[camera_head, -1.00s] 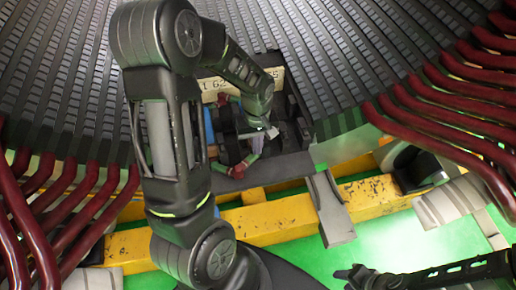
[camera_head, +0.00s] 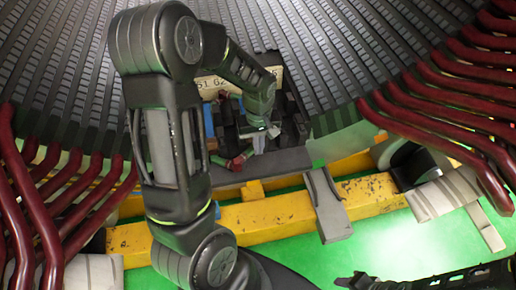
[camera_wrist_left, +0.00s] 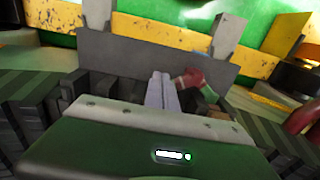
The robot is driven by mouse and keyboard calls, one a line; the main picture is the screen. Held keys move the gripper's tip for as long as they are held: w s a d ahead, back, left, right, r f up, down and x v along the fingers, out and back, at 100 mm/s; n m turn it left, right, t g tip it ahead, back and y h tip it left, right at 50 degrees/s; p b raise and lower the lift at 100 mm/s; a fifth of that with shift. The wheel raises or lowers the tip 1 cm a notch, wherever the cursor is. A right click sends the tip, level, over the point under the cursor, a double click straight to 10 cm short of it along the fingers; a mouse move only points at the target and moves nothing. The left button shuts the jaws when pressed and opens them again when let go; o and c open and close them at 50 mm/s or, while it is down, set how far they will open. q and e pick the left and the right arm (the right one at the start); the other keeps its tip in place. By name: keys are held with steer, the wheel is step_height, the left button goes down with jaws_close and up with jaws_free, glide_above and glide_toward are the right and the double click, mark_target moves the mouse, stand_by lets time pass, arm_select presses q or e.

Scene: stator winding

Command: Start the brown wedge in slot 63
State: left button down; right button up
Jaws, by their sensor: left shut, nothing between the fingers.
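My left gripper (camera_head: 262,135) is at the slotted bore of the stator (camera_head: 60,70), just below a cream strip with slot numbers (camera_head: 212,84). In the left wrist view its two pale fingers (camera_wrist_left: 162,92) are together, with nothing seen between them. A dark red and green piece (camera_head: 238,161) lies beside the fingers. It also shows in the left wrist view (camera_wrist_left: 187,80), close to the fingertips; I cannot tell if it touches them. I cannot make out a brown wedge or the mouth of slot 63; my left arm covers part of the number strip. A black arm end (camera_head: 352,282) shows at the lower right, its jaws unclear.
Dark red coil ends (camera_head: 460,125) stick out at right and more (camera_head: 35,215) at left. A yellow beam (camera_head: 280,213) with a grey bracket (camera_head: 326,205) crosses below the bore. A blue piece (camera_head: 208,120) stands beside my left arm.

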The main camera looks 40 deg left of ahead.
arm_select(q)
step_height(320, 180, up, 8)
steer(key=shift+p, duration=0.45)
steer(key=shift+a, duration=0.1)
steer(key=s+d+f+m+h, duration=0.25)
steer(key=d+f+m, duration=0.25)
steer(key=d+f, duration=1.05)
steer(key=s+d+f+m+h, duration=0.1)
steer(key=s+d+f+m, duration=0.2)
steer(key=s+d+f, duration=0.6)
steer(key=s+d, duration=0.1)
steer(key=d, duration=0.2)
steer(key=shift+s+m+t+h, duration=0.3)
steer(key=shift+s+t+h, duration=0.05)
steer(key=shift+t, duration=0.05)
steer(key=shift+d+f, duration=0.1)
steer(key=shift+d, duration=0.05)
